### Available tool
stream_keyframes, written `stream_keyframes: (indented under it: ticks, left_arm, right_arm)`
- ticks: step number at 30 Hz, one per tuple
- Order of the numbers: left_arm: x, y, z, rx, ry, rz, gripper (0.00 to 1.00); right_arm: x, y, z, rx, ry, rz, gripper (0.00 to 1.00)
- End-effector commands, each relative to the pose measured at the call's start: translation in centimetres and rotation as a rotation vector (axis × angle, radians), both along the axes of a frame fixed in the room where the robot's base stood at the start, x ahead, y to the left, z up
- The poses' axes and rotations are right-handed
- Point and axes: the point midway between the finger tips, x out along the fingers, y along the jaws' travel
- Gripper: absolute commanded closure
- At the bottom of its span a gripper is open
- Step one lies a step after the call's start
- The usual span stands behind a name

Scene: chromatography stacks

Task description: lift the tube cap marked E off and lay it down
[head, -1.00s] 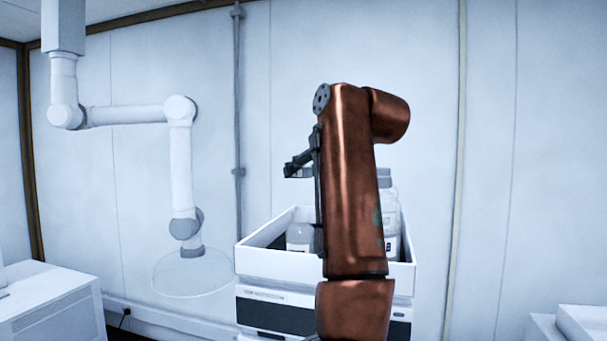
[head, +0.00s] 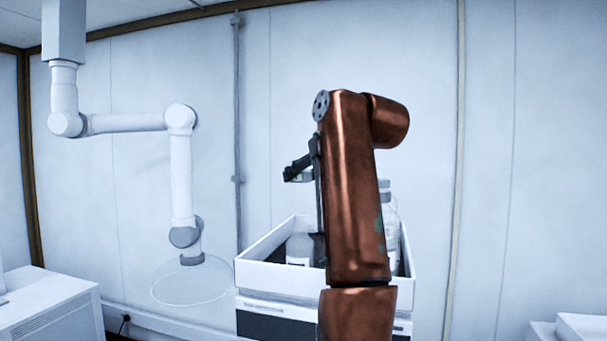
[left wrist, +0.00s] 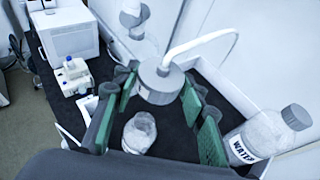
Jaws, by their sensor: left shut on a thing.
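My left gripper (left wrist: 158,105) has its green-padded fingers on both sides of a round grey tube cap (left wrist: 158,83) with a white tube curving up from it. It is shut on this cap. The letter E is not readable. An open-necked clear bottle (left wrist: 138,133) stands upright below, apart from the cap. In the head view, my left gripper (head: 299,170) is above the white tray (head: 280,277), and a bottle (head: 299,249) shows in the tray. My copper-coloured arm hides much of the tray. My right gripper is not in view.
A capped bottle labelled WATER (left wrist: 262,137) stands at the right of the tray, beside the gripper. The tray's dark floor (left wrist: 178,130) has bare room around the open bottle. A white jointed arm (head: 181,180) with a clear hood hangs at the left.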

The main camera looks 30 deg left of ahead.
Motion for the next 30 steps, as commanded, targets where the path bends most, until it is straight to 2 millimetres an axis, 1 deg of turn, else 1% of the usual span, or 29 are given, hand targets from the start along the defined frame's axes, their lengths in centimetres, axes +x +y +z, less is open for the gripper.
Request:
stream_keyframes:
  ticks: [1, 3, 12, 18, 30]
  left_arm:
    - [0.0, 0.0, 0.5, 0.001, -0.001, 0.000, 0.86]
    - [0.0, 0.0, 0.7, 0.001, -0.001, 0.000, 0.86]
    - [0.0, 0.0, 2.2, 0.002, 0.000, 0.000, 0.86]
    - [0.0, 0.0, 2.5, 0.001, 0.000, 0.000, 0.86]
    - [0.0, -0.1, 2.5, 0.000, 0.000, -0.001, 0.86]
  right_arm:
    - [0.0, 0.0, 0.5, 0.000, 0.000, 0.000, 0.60]
    - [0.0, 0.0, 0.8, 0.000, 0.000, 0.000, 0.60]
    - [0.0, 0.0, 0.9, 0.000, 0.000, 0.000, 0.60]
    - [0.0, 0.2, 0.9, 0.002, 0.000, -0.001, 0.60]
    - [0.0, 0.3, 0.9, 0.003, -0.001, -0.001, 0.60]
